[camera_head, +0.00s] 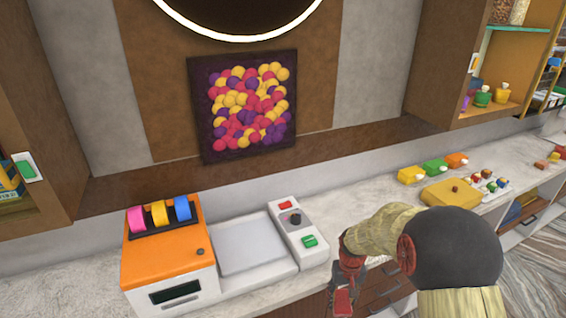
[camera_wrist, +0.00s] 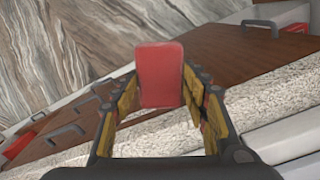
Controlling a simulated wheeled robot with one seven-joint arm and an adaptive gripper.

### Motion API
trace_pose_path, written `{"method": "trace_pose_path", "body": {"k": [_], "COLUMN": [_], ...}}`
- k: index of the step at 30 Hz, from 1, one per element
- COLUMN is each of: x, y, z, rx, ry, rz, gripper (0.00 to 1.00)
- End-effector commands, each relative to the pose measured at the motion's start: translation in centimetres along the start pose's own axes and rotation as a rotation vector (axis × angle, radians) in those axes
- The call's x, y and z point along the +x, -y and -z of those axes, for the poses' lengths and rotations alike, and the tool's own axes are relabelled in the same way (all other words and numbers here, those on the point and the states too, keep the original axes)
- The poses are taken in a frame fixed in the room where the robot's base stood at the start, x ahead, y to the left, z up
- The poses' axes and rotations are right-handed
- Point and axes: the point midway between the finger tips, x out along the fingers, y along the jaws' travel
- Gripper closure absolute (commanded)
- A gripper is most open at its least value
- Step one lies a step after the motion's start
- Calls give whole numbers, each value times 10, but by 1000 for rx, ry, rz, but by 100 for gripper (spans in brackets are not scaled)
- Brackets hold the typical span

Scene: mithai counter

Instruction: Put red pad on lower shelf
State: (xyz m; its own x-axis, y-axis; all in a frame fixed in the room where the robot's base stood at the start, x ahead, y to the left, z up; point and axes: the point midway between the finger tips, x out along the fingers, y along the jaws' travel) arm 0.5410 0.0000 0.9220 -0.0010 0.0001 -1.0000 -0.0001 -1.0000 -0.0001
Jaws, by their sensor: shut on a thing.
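A red pad (camera_wrist: 160,75) with rounded corners is held between the yellow-lined fingers of my gripper (camera_wrist: 161,92), which is shut on it. In the head view the red pad (camera_head: 343,302) shows small under my gripper (camera_head: 346,287), over the front edge of the counter (camera_head: 352,200). At the upper right is an open wall cabinet with an upper shelf (camera_head: 520,28) and a lower shelf (camera_head: 482,112); small colored bottles (camera_head: 482,97) stand on the lower one. I cannot tell whether this is the task's lower shelf.
An orange machine (camera_head: 170,262) with colored rolls and a white scale-like device (camera_head: 255,245) stand on the counter, left of my gripper. Yellow, green and orange items (camera_head: 433,167) and a yellow box (camera_head: 452,193) stand further right. Drawers with dark handles (camera_wrist: 66,132) are below the counter.

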Motion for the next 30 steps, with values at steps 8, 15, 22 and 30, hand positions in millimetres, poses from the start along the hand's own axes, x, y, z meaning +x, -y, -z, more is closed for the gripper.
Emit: {"method": "trace_pose_path", "body": {"k": [8, 15, 22, 30], "x": [24, 23, 23, 23], "y": [0, 0, 0, 0], "z": [0, 0, 0, 0], "rx": [0, 0, 0, 0], "ry": [-1, -1, -1, -1], "rz": [0, 0, 0, 0], "gripper": [79, 79, 79, 79]}}
